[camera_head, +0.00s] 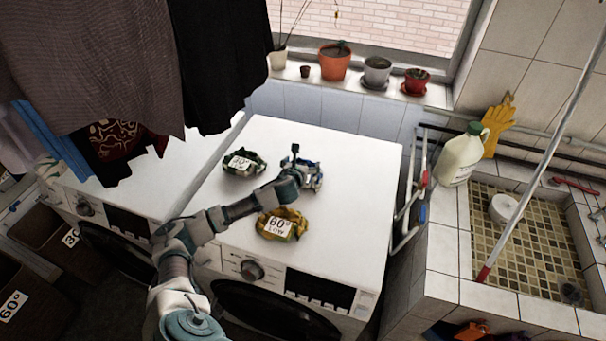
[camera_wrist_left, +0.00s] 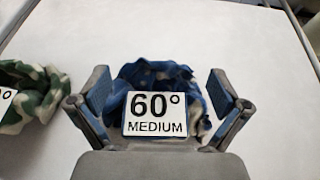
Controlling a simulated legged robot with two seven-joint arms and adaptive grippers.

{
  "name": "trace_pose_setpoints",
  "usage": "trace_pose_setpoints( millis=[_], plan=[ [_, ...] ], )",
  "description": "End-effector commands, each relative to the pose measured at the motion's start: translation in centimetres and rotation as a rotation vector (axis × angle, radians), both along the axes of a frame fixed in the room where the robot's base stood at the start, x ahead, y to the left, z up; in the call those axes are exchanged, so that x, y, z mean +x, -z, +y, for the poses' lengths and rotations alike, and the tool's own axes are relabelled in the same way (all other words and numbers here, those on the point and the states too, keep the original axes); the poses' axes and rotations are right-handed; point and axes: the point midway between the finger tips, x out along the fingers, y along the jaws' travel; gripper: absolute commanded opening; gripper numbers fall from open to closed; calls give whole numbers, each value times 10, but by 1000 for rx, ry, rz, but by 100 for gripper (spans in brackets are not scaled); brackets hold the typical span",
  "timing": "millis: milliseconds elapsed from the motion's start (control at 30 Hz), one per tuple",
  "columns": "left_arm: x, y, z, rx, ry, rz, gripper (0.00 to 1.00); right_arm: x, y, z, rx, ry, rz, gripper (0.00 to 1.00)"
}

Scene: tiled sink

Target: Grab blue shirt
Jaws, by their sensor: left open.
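The blue shirt (camera_head: 310,180) lies crumpled on top of the white washing machine (camera_head: 350,220). In the left wrist view the blue shirt (camera_wrist_left: 155,78) carries a white label reading "60° MEDIUM". My left gripper (camera_head: 297,170) is at the shirt, reaching over from the front left. In the left wrist view its open fingers (camera_wrist_left: 160,95) stand on either side of the shirt, with small gaps visible beside the cloth. The shirt's lower edge is hidden by the label and the gripper body. My right gripper is in neither view.
A green camouflage shirt (camera_head: 243,163) lies left of the blue one, and a yellow shirt (camera_head: 283,225) labelled "60° LOW" lies nearer the front. Dark clothes (camera_head: 100,60) hang at upper left. Potted plants (camera_head: 335,62) line the sill. A tiled sink (camera_head: 530,240) is at right.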

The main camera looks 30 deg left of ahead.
Motion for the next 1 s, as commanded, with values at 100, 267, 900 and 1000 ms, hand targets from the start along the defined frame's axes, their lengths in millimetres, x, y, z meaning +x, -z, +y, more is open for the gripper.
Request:
trace_pose_setpoints(
  millis=[100,267,900,1000],
  plan=[
    [7,7,4,-1,-1,1,100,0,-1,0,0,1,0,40],
    [27,24,12,-4,-2,0,100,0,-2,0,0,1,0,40],
    [41,30,17,-1,0,1,43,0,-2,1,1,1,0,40],
    [41,30,17,-1,1,0,43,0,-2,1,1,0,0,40]
  ],
)
